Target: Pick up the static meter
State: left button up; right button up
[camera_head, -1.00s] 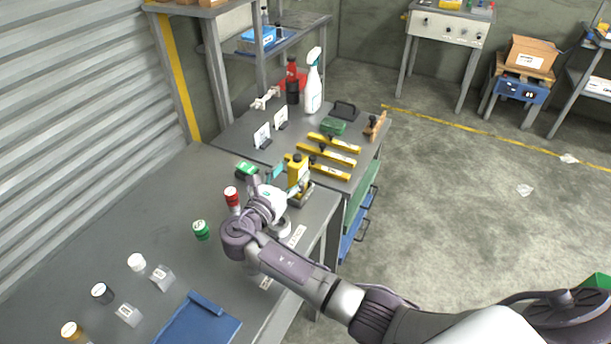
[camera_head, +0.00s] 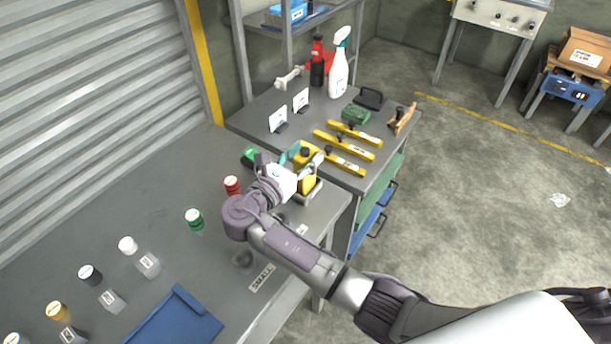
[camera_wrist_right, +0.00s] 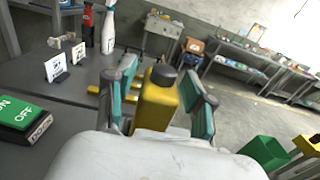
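A yellow block-shaped thing with a dark round knob on top, which looks like the static meter (camera_head: 308,184), stands upright in a grey holder at the far right corner of the near table. In the right wrist view the static meter (camera_wrist_right: 154,108) is between the teal-padded fingers. My right gripper (camera_head: 304,162) is open around its upper part, with a gap visible at least on the right side. Whether either pad touches is not clear. The white gripper body hides its lower part. My left gripper is not in view.
Yellow bars (camera_head: 346,144) and a spray bottle (camera_head: 339,68) are on the table behind. A blue tray (camera_head: 180,318) lies in front.

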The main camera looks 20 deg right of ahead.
jog(key=shift+d, duration=0.1)
jog(key=shift+c, duration=1.3)
jog(key=c, duration=0.5)
grip_shut()
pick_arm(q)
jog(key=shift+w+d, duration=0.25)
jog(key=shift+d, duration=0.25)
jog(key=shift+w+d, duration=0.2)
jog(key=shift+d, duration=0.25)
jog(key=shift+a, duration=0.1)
pick_arm(e)
jog(key=shift+r, duration=0.15)
